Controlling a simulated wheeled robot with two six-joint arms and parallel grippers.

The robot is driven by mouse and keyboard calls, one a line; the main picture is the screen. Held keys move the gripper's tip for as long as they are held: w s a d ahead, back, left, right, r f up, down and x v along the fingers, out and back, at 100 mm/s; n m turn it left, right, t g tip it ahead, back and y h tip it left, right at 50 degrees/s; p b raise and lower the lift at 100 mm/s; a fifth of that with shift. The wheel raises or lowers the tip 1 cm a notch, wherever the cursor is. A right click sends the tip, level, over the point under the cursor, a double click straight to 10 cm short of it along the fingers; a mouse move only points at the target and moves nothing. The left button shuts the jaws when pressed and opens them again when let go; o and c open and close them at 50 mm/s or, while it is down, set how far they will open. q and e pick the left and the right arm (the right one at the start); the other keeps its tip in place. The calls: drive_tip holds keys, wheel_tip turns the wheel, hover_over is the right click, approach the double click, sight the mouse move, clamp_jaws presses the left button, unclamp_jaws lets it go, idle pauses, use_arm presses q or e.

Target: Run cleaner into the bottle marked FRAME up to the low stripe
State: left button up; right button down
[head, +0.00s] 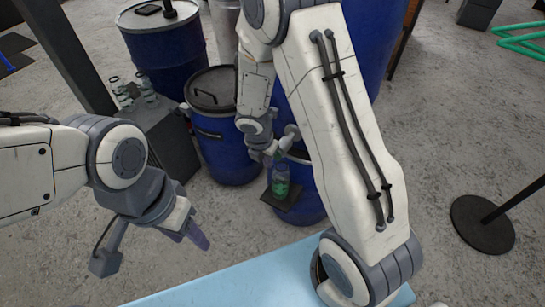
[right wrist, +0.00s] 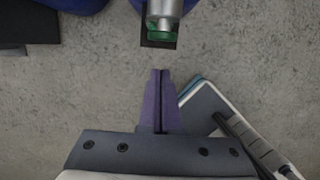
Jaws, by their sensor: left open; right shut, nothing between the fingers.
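A clear bottle (head: 280,178) with green in its lower part stands upright on a small dark platform (head: 289,201) in front of a blue drum, below a pale tap (head: 291,133). In the right wrist view, a silver cylinder (right wrist: 164,8) covers most of it, with green (right wrist: 158,37) showing below. No marking or stripe is readable on it. My right gripper (right wrist: 160,74) is shut and empty, pointing towards the tap and bottle, apart from them in that view. My left gripper (head: 196,236) is open and empty at lower left, away from the bottle.
More bottles (head: 147,89) stand on a grey box (head: 166,135) at left. Blue drums (head: 165,47) crowd the back. A dark round stand base (head: 482,223) is at right. Bare concrete floor lies between.

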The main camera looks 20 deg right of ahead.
use_arm(q)
drive_tip(key=r+p, duration=0.1)
drive_tip(key=r, duration=0.1)
drive_tip(key=r+p, duration=0.2)
drive_tip(key=shift+w+d+r, duration=0.1)
drive_tip(key=shift+d+r, duration=0.1)
use_arm(e)
drive_tip(key=v, duration=0.9)
drive_tip(key=shift+r, duration=0.15)
drive_tip(key=s+a+r+m+y, duration=0.1)
drive_tip(key=s+a+r+m, duration=0.2)
drive_tip(key=s+m, duration=0.3)
drive_tip(key=s+a+r+m+g+y, duration=0.1)
drive_tip(key=s+a+r+m, duration=0.3)
drive_tip(key=s+r+m, duration=0.2)
drive_tip(key=s+a+r+m+y, duration=0.1)
drive_tip(key=s+a+r+m, duration=0.3)
drive_tip(key=s, duration=0.6)
drive_tip(key=shift+r+m+g, duration=0.3)
drive_tip(key=shift+r+m, duration=0.1)
drive_tip(key=shift+m, duration=0.8)
